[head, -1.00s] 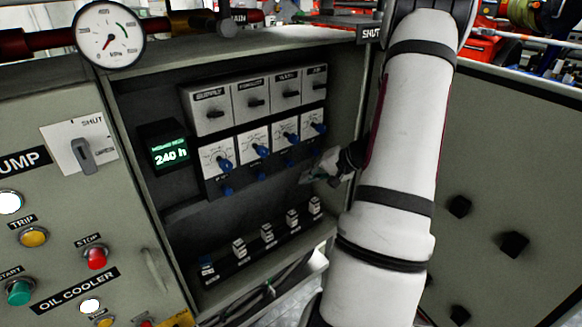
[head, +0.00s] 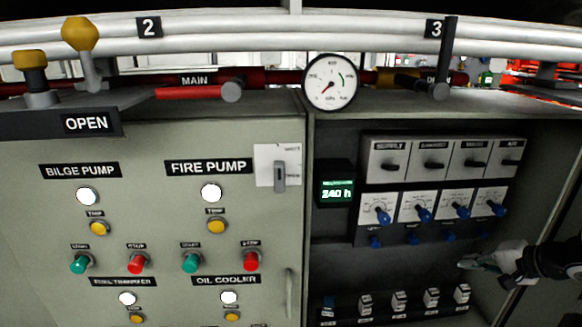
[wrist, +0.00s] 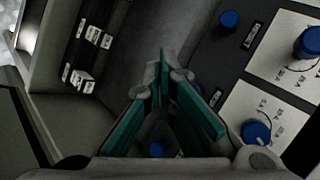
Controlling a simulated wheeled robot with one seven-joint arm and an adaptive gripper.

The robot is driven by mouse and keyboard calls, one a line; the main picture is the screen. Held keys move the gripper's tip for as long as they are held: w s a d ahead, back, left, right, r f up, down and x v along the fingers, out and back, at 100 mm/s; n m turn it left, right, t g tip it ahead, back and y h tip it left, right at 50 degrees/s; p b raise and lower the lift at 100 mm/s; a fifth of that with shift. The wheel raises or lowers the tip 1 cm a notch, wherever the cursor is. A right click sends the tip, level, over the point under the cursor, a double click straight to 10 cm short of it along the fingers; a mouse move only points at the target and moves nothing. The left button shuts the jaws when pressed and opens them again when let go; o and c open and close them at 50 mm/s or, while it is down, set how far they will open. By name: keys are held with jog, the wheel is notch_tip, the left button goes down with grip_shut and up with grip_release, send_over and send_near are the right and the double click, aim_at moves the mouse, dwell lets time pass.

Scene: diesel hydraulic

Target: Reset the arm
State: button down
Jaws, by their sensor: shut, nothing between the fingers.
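My gripper (head: 472,263) is at the lower right in the head view, in front of the open cabinet's dark interior. It points left, below the row of blue knobs (head: 423,213) and above the lower row of small white switches (head: 398,300). It is shut and holds nothing. In the wrist view, my gripper's green finger pads (wrist: 172,78) run close together toward the dark panel. Blue knobs (wrist: 308,42) are to their right and white switches (wrist: 94,34) to their upper left. Contact with the panel cannot be told.
The cabinet's side walls and top edge surround the recess. Left of it is a panel with lamps and buttons (head: 137,263), and a door handle (head: 289,292). A gauge (head: 331,82), pipes and a red lever (head: 190,92) are above. A display (head: 337,190) reads 240 h.

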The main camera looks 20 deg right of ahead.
jog(key=w+a+r+n+g+y+p, duration=0.1)
jog(key=a+r+n+g+p, duration=0.2)
jog(key=a+r, duration=0.85)
jog(key=w+a+r+n+g+y+p, duration=0.15)
jog(key=a+r+n, duration=0.5)
jog(key=a, duration=0.75)
jog(key=s+a+r+n+h+p, duration=0.2)
jog(key=s+a+r+p, duration=0.1)
jog(key=s+a+r, duration=0.4)
jog(key=s+a+r+n+h+p, duration=0.2)
jog(key=s+a+r+p, duration=0.2)
jog(key=s, duration=1)
jog(key=a+r+g, duration=0.1)
jog(key=a+r, duration=0.2)
jog(key=shift+a+r, duration=0.15)
jog(key=shift+r, duration=0.15)
jog(key=shift+a, duration=0.1)
